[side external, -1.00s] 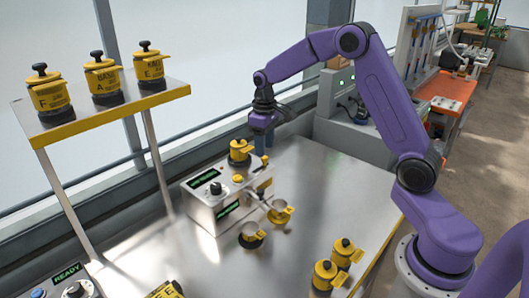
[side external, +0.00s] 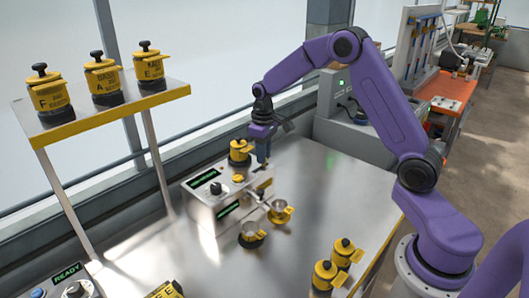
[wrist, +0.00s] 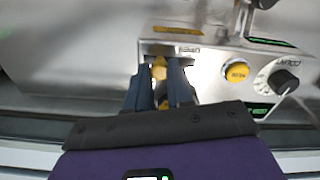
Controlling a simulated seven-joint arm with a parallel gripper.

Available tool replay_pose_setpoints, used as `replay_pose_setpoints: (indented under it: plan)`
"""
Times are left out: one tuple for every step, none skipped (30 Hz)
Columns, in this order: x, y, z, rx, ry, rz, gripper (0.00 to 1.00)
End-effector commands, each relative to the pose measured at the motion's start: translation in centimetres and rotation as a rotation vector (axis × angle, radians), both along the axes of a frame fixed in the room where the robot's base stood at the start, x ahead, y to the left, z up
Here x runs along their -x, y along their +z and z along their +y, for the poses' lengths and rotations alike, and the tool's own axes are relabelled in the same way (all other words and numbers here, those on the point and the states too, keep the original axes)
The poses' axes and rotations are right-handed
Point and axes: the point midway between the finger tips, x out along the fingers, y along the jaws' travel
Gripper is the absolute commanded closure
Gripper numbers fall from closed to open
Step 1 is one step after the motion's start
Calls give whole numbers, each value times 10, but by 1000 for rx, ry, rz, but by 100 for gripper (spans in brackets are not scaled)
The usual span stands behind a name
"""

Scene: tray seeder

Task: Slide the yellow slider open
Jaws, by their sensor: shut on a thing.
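The yellow slider (wrist: 158,68) is a small yellow piece on top of the metal seeder box (wrist: 210,85), at its end away from the dial. In the wrist view it shows between the two blue fingers of my gripper (wrist: 160,74), which are closed on it from both sides. A dark slot with a yellow strip lies just beyond it. In the side external view my gripper (side external: 262,158) points down onto the seeder box (side external: 222,207), and its fingers hide the slider. How far the slider stands along its travel I cannot tell.
A yellow canister (side external: 240,152) stands close to my fingers' left. The box carries a yellow button (wrist: 236,71) and a black dial (wrist: 283,82). Two cups (side external: 280,212) (side external: 252,236) are in front. Two canisters (side external: 325,275) (side external: 342,252) stand front right. The table's right middle is clear.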

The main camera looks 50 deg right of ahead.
Motion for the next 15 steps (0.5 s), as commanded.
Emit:
replay_pose_setpoints:
  plan:
    - [0, 1, 9, -1, 5, -1, 100]
    - [0, 1, 14, -1, 5, 0, 100]
    - [0, 1, 20, -1, 4, 0, 100]
    - [0, 1, 24, -1, 5, 0, 100]
    - [0, 1, 27, 0, 5, -1, 100]
    - [0, 1, 30, 0, 3, -1, 100]
    - [0, 1, 32, 0, 2, -1, 100]
    - [0, 1, 34, 0, 2, -1, 100]
    - [0, 1, 35, -1, 1, -2, 100]
    - [0, 1, 35, -1, 1, -2, 100]
    - [0, 1, 35, -1, 0, -2, 100]
    - [0, 1, 36, -1, 1, -2, 100]
    - [0, 1, 36, -2, 1, -1, 100]
    - [0, 1, 36, -2, 1, -1, 100]
    - [0, 1, 37, -2, 2, -1, 100]
